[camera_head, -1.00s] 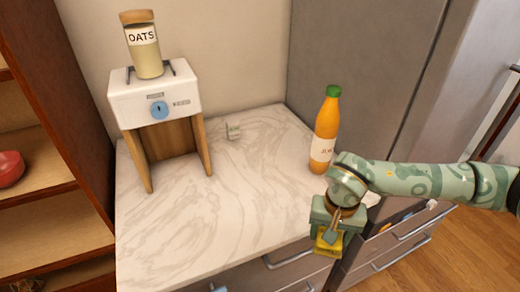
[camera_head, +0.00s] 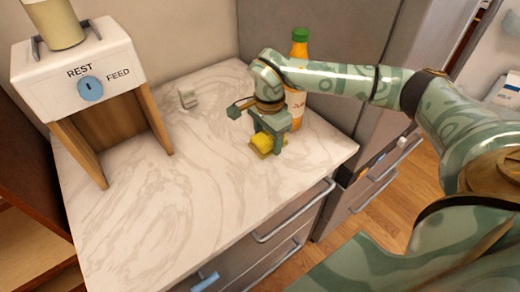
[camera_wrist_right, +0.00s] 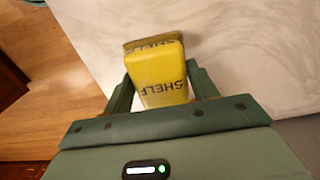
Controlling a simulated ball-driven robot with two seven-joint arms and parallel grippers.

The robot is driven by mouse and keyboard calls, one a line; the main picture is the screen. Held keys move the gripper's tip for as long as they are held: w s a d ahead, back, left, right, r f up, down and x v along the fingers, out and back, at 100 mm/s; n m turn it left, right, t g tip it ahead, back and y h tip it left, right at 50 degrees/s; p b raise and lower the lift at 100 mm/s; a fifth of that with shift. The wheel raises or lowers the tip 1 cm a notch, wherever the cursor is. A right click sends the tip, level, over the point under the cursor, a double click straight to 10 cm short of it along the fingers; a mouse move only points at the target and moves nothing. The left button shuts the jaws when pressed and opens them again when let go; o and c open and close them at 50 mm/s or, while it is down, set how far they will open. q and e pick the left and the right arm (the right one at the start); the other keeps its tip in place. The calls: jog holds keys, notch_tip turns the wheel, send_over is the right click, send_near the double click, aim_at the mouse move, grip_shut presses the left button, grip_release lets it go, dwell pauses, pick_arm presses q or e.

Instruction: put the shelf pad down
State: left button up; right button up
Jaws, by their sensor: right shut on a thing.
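The shelf pad (camera_head: 262,147) is a small yellow block in the head view, low over the marble counter at its right part. In the right wrist view the pad (camera_wrist_right: 160,78) shows dark SHELF lettering and sits between the two green fingers. My right gripper (camera_head: 269,138) is shut on it and points down. I cannot tell whether the pad's underside touches the counter. My left gripper is out of view.
The marble counter (camera_head: 165,205) has free room to the left and front. A juice bottle (camera_head: 299,48) stands close behind my right gripper. A white-topped feeder (camera_head: 75,70) with a REST/FEED dial stands at left, with a small pale block (camera_head: 187,97) near it.

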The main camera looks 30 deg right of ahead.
aim_at(262, 135)
jog(key=shift+w+a+f, duration=0.35)
jog(key=shift+f, duration=0.2)
jog(key=f, duration=0.2)
jog(key=f+b, duration=0.1)
jog(key=f, duration=0.1)
jog(key=shift+w+a, duration=0.2)
jog(key=shift+a, duration=0.05)
jog(key=shift+r, duration=0.1)
jog(key=o, duration=1.1)
notch_tip(262, 135, up, 12)
jog(key=shift+p, duration=1.2)
